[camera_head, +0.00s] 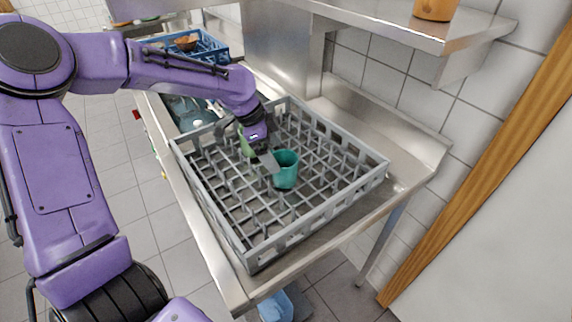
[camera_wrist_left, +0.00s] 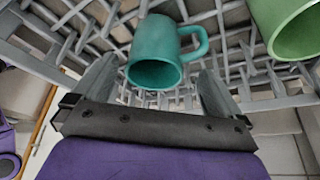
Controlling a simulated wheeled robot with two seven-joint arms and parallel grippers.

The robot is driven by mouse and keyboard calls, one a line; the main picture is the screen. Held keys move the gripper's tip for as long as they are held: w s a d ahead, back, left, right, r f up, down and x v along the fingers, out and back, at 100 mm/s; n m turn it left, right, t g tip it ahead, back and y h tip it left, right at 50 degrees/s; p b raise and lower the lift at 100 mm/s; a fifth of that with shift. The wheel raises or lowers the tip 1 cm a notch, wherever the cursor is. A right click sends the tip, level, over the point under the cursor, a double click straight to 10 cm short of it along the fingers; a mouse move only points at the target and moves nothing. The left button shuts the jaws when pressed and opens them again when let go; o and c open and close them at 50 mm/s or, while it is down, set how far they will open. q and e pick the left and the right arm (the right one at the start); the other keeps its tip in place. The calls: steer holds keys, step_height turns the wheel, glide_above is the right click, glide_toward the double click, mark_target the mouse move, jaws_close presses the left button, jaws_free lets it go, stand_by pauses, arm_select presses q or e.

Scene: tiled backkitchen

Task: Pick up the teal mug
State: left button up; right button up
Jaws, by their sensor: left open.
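The teal mug (camera_head: 286,170) stands in the grey dish rack, near its middle. It also shows in the left wrist view (camera_wrist_left: 156,52), with its open mouth towards the camera and its handle on the right. My left gripper (camera_head: 262,158) is over the rack just left of the mug. In the left wrist view its two fingers (camera_wrist_left: 158,88) are spread, and the mug lies in line with the gap between them. I cannot tell whether the fingers touch it. My right gripper is in neither view.
The grey rack (camera_head: 223,232) sits on a steel counter. A green cup (camera_wrist_left: 298,30) is near the mug, partly hidden by my gripper in the head view. A steel shelf (camera_head: 440,34) with an orange pot is above right. A blue crate (camera_head: 215,48) stands behind.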

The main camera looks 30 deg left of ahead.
arm_select(q)
steer(key=x, duration=0.2)
steer(key=p+x, duration=0.1)
steer(key=x, duration=0.3)
steer(key=shift+d+f, duration=0.3)
steer(key=shift+d, duration=0.15)
steer(key=c, duration=1.1)
steer(key=shift+o, duration=0.2)
